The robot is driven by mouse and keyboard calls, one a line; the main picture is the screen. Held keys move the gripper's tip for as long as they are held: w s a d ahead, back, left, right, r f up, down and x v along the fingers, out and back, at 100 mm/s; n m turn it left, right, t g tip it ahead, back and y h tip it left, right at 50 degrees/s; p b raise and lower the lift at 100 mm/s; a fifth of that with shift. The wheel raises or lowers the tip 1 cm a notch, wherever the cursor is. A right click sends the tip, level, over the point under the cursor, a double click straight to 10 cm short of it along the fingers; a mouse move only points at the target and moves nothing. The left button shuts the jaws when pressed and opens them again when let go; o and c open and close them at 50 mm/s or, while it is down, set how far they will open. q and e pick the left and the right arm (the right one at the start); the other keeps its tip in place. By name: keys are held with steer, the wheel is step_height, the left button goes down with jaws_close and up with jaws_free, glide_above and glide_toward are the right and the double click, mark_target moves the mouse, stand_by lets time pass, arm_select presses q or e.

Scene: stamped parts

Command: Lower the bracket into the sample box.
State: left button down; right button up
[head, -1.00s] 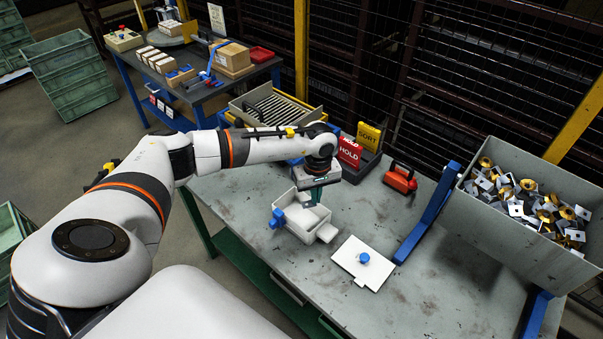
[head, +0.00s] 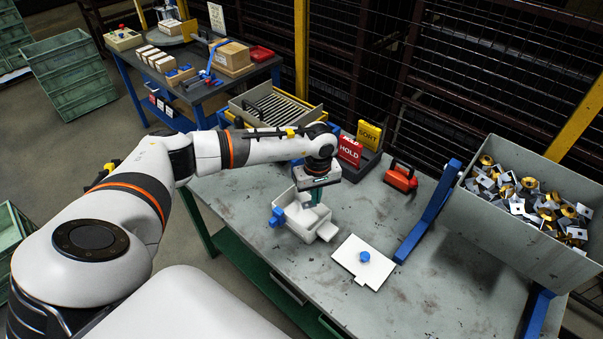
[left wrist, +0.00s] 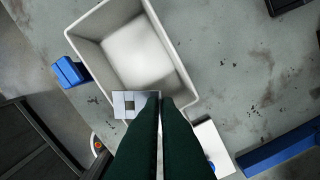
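The sample box (head: 296,228) is a white open box with a blue clip on its left side, standing on the grey workbench. It also fills the upper middle of the left wrist view (left wrist: 181,62), and its floor looks bare there. My left gripper (head: 314,197) points down at the box's far part. In the left wrist view its green fingers (left wrist: 160,101) are close together on the bracket (left wrist: 130,104), a small grey metal piece with a square opening. The bracket overlaps the box's near wall in that view. I cannot tell its height against the rim. My right gripper is out of view.
A white lid (head: 350,258) with a blue knob lies right of the box. A blue bar (head: 428,212) and a grey bin (head: 500,222) of stamped parts are farther right. Red HOLD (head: 350,151) and yellow SORT (head: 369,135) signs stand behind. The front bench is clear.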

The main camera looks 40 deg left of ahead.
arm_select(q)
steer(key=b, duration=0.4)
glide_toward(314, 225)
steer(key=shift+f+b, duration=0.6)
steer(key=shift+f, duration=0.2)
steer(key=shift+f+b, duration=0.4)
steer(key=shift+f, duration=0.1)
stand_by(0.4)
steer(key=shift+f+b, duration=1.8)
steer(key=shift+f, duration=0.2)
stand_by(0.7)
steer(key=c, duration=1.6)
jaws_free()
